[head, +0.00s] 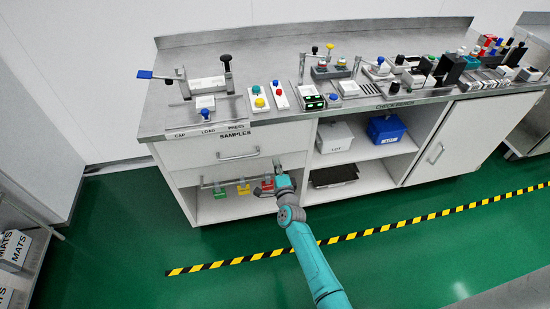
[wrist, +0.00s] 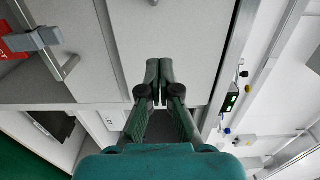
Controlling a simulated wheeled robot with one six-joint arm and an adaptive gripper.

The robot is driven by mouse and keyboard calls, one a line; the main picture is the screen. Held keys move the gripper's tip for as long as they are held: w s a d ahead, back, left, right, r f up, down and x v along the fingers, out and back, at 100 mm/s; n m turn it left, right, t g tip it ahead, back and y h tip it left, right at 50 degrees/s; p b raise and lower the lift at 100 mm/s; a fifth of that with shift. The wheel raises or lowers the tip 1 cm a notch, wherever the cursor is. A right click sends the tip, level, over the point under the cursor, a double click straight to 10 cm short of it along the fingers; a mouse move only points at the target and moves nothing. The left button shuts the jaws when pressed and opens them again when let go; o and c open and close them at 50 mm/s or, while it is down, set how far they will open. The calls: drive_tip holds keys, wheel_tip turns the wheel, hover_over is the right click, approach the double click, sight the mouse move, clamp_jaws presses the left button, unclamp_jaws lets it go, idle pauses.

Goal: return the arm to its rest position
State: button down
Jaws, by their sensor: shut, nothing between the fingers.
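My teal arm (head: 312,262) reaches up from the bottom of the head view toward the front of the workbench. My gripper (head: 277,165) is in front of the cabinet, just right of the drawer handle. In the wrist view my gripper (wrist: 161,64) has its two dark fingers together, with nothing between them. A pale cabinet front lies beyond the fingertips. I cannot tell how far the fingertips are from it.
The workbench (head: 270,60) carries devices and buttons on top. A drawer handle (head: 238,155) and a rail with red, yellow and green tags (head: 243,188) are left of my gripper. A grey box (head: 334,137) and blue box (head: 386,129) sit on the shelf. Green floor is open in front.

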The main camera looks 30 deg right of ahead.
drive_tip(key=s+a+n+y, duration=0.1)
drive_tip(key=s+a+n, duration=0.2)
drive_tip(key=s, duration=0.7)
drive_tip(key=s+a+f+n+y, duration=0.1)
drive_tip(key=s+a+n, duration=0.25)
drive_tip(key=s, duration=0.75)
drive_tip(key=s+a+n+y, duration=0.1)
drive_tip(key=s+a+n, duration=0.25)
drive_tip(key=s, duration=0.65)
drive_tip(key=s+a+r+n+g+y, duration=0.1)
drive_tip(key=s+a+r+n, duration=0.1)
drive_tip(key=s+r+n, duration=0.3)
drive_tip(key=s+a+r+n+g+y, duration=0.1)
drive_tip(key=s+a+r+n, duration=0.2)
drive_tip(key=s+r, duration=0.9)
drive_tip(key=s+n, duration=0.3)
drive_tip(key=s, duration=0.3)
drive_tip(key=shift+s+a+r+n+y, duration=0.2)
drive_tip(key=shift+s+a+n+y, duration=0.05)
drive_tip(key=shift+a+n+y, duration=0.1)
